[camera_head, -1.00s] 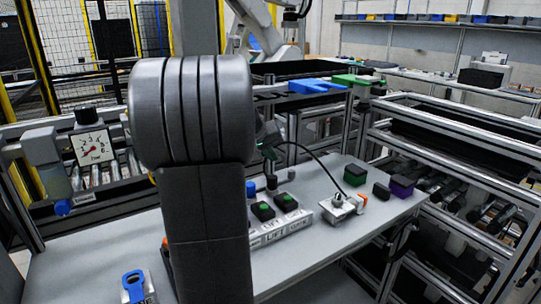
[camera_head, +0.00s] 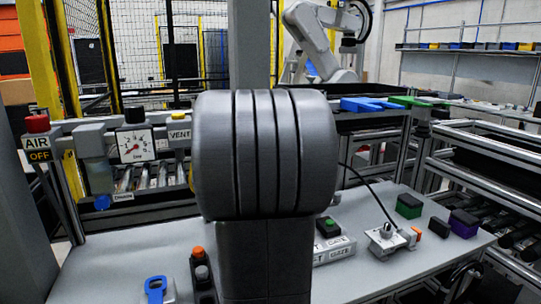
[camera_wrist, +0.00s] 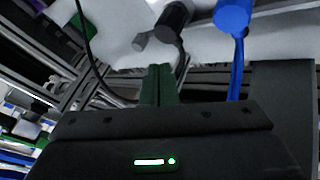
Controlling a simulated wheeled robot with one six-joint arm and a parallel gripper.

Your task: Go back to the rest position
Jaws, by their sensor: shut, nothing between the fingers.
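My gripper (camera_wrist: 160,74) shows in the wrist view as a dark body with a green status light and two narrow dark green fingers. The fingers are closed together with nothing between them. They point at the edge of a pale table, near a black knob-like part (camera_wrist: 172,20) and a blue one (camera_wrist: 234,18). Whether the fingers touch anything cannot be told. In the head view my large grey arm link stands in the middle and hides the gripper and part of the table (camera_head: 130,262).
On the table's right are a button box (camera_head: 334,248), a metal fixture with a cable (camera_head: 385,240), a green block (camera_head: 409,206) and a purple block (camera_head: 463,222). A blue-handled part (camera_head: 156,288) sits front left. A pressure gauge (camera_head: 136,148) stands behind. Roller racks line the right.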

